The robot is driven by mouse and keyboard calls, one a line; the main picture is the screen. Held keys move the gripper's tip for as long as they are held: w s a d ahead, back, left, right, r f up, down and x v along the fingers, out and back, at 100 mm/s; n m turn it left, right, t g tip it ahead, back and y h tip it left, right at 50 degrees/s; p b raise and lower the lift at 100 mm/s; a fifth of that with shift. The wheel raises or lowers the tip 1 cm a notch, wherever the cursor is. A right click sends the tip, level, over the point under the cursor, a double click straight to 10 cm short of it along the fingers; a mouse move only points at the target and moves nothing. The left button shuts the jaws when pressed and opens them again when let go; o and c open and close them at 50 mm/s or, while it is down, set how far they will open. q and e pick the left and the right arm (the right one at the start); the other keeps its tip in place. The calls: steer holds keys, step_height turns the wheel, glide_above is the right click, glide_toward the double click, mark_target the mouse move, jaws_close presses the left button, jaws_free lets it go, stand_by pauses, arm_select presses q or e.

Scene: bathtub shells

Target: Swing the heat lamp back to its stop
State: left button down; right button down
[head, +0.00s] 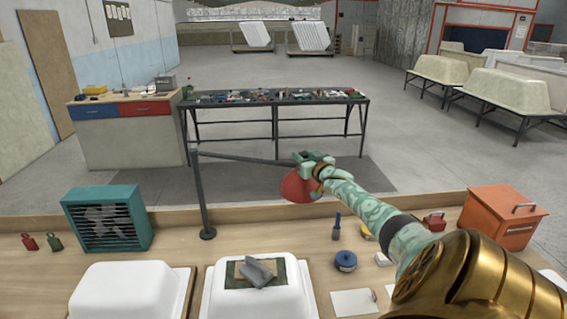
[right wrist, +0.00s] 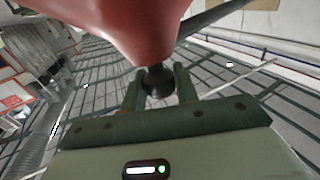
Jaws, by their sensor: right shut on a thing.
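The heat lamp stands on a dark post (head: 203,195) with a round foot on the bench. Its thin dark arm (head: 245,157) reaches right from the top of the post to a red shade (head: 298,187). My right gripper (head: 312,160) is at the shade's top end, at the far end of the lamp arm. In the right wrist view, the fingers are shut on a dark round knob (right wrist: 158,81) beside the red shade (right wrist: 125,25). The lamp's stop cannot be made out. My left gripper is not in view.
The bench (head: 180,215) holds a teal fan heater (head: 106,218), white tub shells (head: 131,290) with grey pieces on one, a blue tin (head: 345,261) and an orange toolbox (head: 503,216). The air around the lamp arm looks clear.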

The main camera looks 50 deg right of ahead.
steer(key=shift+d+f, duration=0.15)
steer(key=shift+d, duration=0.2)
steer(key=shift+w+r+y, duration=0.1)
steer(key=shift+r+y, duration=0.15)
steer(key=shift+y, duration=0.05)
steer(key=shift+r, duration=0.1)
